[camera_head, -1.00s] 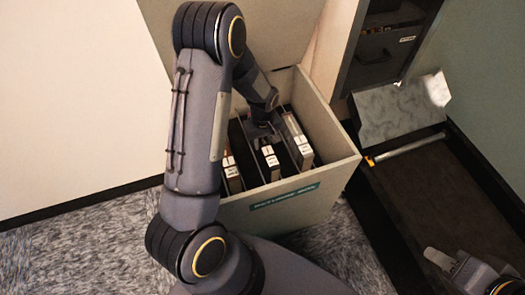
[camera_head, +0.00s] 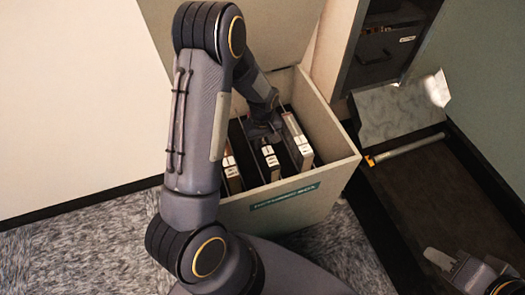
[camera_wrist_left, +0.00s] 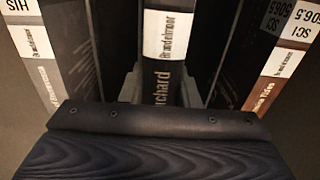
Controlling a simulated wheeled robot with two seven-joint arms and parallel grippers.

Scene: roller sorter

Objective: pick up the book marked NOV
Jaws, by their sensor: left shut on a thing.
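Several books stand spine-up in a grey-beige bin. The middle book (camera_head: 269,157) is dark with a white label; the wrist view shows its spine (camera_wrist_left: 166,90), lettered "Arundelmoor" and "chard". Its class mark is cut off, so I cannot read NOV. My left gripper (camera_head: 262,131) reaches down into the bin and is shut on this middle book, one finger on each side of the spine (camera_wrist_left: 160,88). The HIS book (camera_wrist_left: 38,45) stands to the left and the SCI book (camera_wrist_left: 285,60) to the right in the wrist view. My right gripper (camera_head: 438,259) is at the lower right, its jaws unclear.
The bin (camera_head: 335,172) has raised walls around the books, and dark dividers stand between them. A dark cabinet (camera_head: 385,50) is behind on the right. A tilted grey panel (camera_head: 400,108) and a dark conveyor bed (camera_head: 440,190) lie to the right. Carpet (camera_head: 80,245) is at the left.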

